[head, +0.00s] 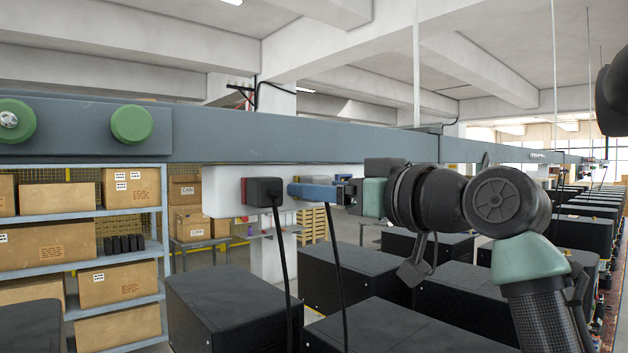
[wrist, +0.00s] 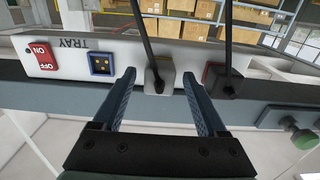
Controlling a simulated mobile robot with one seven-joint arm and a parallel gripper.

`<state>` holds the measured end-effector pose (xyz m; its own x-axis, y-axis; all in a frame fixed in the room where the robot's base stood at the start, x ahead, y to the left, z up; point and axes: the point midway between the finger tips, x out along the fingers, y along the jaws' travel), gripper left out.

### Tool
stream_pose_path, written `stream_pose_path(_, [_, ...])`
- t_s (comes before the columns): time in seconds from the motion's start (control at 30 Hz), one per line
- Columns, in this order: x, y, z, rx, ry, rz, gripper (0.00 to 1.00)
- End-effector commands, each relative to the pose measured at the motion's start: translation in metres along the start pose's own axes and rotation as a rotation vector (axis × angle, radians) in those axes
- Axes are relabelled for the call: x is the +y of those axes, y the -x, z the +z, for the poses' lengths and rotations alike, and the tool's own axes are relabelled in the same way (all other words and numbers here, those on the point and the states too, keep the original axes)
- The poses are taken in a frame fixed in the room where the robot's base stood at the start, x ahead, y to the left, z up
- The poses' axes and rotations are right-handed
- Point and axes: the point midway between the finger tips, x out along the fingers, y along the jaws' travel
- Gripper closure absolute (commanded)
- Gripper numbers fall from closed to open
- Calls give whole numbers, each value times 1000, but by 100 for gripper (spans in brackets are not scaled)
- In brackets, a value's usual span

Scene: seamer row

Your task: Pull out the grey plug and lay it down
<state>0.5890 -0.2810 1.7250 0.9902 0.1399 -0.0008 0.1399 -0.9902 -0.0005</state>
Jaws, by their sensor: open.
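The grey plug (wrist: 159,76) sits in the white socket strip (wrist: 60,62), with a dark cable running from it. My gripper (wrist: 158,76) is open, with one blue finger on each side of the plug and a visible gap to each. In the head view my gripper (head: 311,192) reaches left toward the strip (head: 221,197).
A dark plug (wrist: 222,82) in a red socket is close beside my right finger in the wrist view; the head view shows it too (head: 264,192). The strip has a blue empty socket (wrist: 101,65) and a red switch (wrist: 42,56). Black boxes (head: 235,300) stand below.

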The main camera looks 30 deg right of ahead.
Motion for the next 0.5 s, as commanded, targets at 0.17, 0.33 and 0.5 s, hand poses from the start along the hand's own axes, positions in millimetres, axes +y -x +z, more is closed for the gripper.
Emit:
stream_pose_path(0.17, [0, -12, -1, 0, 0, 1, 25])
stream_pose_path(0.33, [0, -15, 0, 0, 0, 1, 25])
stream_pose_path(0.5, [0, -15, 0, 0, 0, 1, 25])
